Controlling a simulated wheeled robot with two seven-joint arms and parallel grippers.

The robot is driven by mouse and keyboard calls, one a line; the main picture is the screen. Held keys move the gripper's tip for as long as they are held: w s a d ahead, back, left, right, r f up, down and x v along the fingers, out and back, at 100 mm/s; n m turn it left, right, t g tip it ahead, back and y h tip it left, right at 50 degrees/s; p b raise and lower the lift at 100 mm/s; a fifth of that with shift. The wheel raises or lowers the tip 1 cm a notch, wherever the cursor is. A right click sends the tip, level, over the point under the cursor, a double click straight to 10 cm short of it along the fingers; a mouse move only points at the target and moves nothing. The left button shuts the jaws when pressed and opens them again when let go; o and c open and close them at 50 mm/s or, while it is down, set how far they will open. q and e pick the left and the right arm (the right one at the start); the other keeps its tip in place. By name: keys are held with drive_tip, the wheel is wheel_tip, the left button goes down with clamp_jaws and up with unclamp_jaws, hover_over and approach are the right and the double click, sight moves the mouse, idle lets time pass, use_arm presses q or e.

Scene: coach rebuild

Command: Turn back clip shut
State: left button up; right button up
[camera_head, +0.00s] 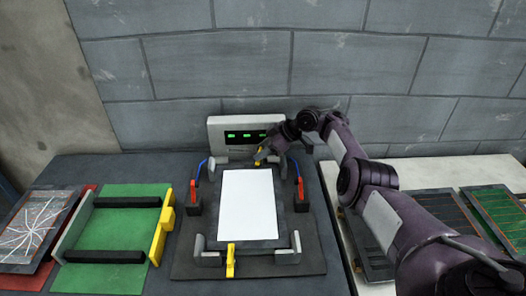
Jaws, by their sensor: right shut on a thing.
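A white panel (249,205) lies flat in a dark fixture (190,266) in the middle of the bench. A yellow clip, the back clip (259,157), shows at the panel's far edge. My right gripper (262,158) reaches in from the right and is shut on this clip; its fingers partly hide it, so its exact angle is unclear. A second yellow clip, the front clip (230,260), stands at the panel's near edge, pointing along the view. My left gripper is not in view.
A grey box with green lights (245,133) stands behind the fixture. Red-handled posts (194,193) with blue cables flank the panel. A green board with a yellow latch (161,229) lies left, beside a red-edged board (32,226). More boards (495,210) lie on the right bench.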

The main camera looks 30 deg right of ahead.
drive_tip(key=o, duration=1)
drive_tip(key=shift+d, duration=0.1)
drive_tip(key=p+v, duration=0.1)
drive_tip(key=v, duration=0.6)
drive_tip(key=shift+s+d+r+p, duration=0.2)
drive_tip(key=shift+r+p, duration=0.05)
drive_tip(key=shift+p, duration=0.1)
